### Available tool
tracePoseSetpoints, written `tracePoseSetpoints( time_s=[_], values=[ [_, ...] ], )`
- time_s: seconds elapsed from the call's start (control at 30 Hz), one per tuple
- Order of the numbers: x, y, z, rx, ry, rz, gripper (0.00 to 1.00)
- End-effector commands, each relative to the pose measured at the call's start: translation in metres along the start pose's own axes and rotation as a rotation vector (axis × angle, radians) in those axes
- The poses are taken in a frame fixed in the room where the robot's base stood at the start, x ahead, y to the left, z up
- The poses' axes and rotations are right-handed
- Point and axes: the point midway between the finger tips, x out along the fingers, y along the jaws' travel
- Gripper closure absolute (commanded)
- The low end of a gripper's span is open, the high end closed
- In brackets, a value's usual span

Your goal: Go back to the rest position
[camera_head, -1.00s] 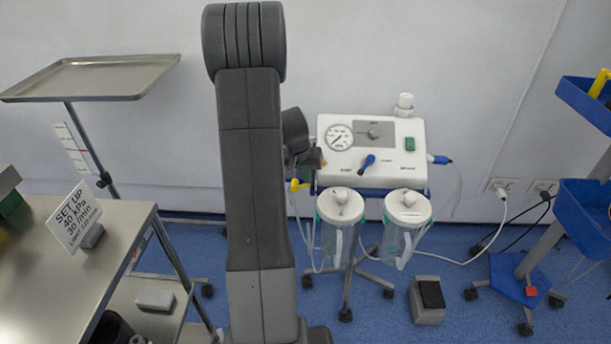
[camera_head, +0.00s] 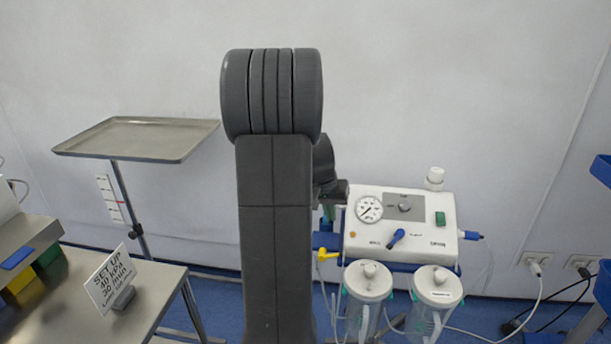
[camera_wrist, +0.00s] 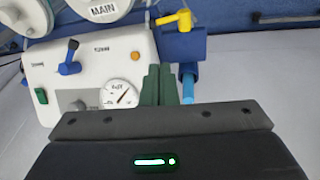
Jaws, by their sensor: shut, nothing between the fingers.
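My gripper shows in the wrist view as two dark green fingers (camera_wrist: 158,85) close together, with nothing between them. In the head view my arm's upright links hide most of the gripper. The white suction unit (camera_head: 400,228) stands behind and to the right of my arm. It also shows, turned over, in the wrist view (camera_wrist: 85,72), where the fingers overlap the picture area beside its gauge (camera_wrist: 119,94). I cannot tell the gap between them. A yellow valve (camera_wrist: 174,19) on a blue part shows beyond the fingertips.
Two clear jars with white lids (camera_head: 368,281) hang below the unit. A steel tray on a stand (camera_head: 140,138) is at left, above a metal table (camera_head: 160,285) with a "SET UP" sign (camera_head: 110,280). Blue shelves (camera_head: 602,170) are at the right edge. The wall above is bare.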

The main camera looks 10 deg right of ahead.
Motion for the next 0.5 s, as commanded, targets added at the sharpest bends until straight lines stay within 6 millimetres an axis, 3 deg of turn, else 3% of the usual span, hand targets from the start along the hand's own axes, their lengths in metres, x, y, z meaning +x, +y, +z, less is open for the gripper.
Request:
tracePoseSetpoints(
  time_s=[0.27, 0.5],
  values=[
    [0.002, 0.0, 0.0, 0.0, 0.0, 0.0, 1.0],
    [0.029, -0.003, 0.001, -0.001, -0.003, 0.002, 1.0]
  ],
)
